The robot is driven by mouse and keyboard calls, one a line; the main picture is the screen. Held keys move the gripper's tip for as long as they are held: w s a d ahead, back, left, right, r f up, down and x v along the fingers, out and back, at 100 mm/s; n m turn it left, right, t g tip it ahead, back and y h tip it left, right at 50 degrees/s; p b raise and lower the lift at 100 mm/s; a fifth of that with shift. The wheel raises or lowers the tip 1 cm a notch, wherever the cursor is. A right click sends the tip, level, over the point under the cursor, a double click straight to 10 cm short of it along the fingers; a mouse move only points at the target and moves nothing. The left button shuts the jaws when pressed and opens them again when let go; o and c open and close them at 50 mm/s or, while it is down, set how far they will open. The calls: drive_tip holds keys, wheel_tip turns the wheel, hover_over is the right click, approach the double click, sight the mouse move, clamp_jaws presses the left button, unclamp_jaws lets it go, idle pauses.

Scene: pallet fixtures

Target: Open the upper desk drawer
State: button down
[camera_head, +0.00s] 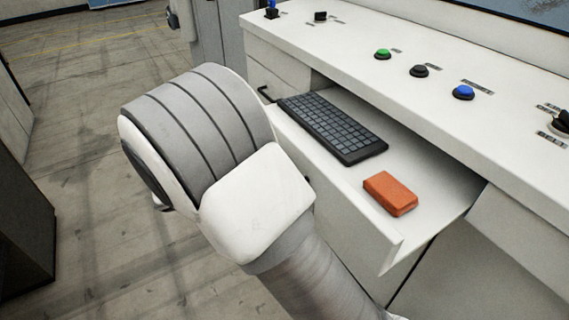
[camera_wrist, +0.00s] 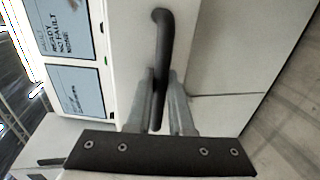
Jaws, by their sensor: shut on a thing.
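In the wrist view, my gripper (camera_wrist: 162,112) is shut on a black bar handle (camera_wrist: 162,40), one finger on each side of it. The handle is mounted on a pale panel (camera_wrist: 205,45), the front of a drawer. In the head view, my arm covers the gripper and the gripped handle. The white desk (camera_head: 350,60) stands at the right. Under its top, a white tray-like drawer (camera_head: 425,205) stands out, bearing a black keyboard (camera_head: 332,125) and an orange box (camera_head: 390,193). I cannot tell from the head view which drawer front my gripper holds.
Another dark handle (camera_head: 264,95) is on the desk's left drawer section. Green (camera_head: 382,54), black (camera_head: 419,71) and blue (camera_head: 463,92) buttons sit on the desk top. A dark cabinet (camera_head: 25,225) stands at far left. The concrete floor (camera_head: 85,110) between is clear.

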idle(0.3)
drive_tip(key=c, duration=0.8)
unclamp_jaws()
drive_tip(key=p+v, duration=0.1)
drive_tip(key=v, duration=1.6)
drive_tip(key=shift+s+a+p, duration=0.15)
drive_tip(key=shift+a+p, duration=0.1)
drive_tip(key=shift+p, duration=0.05)
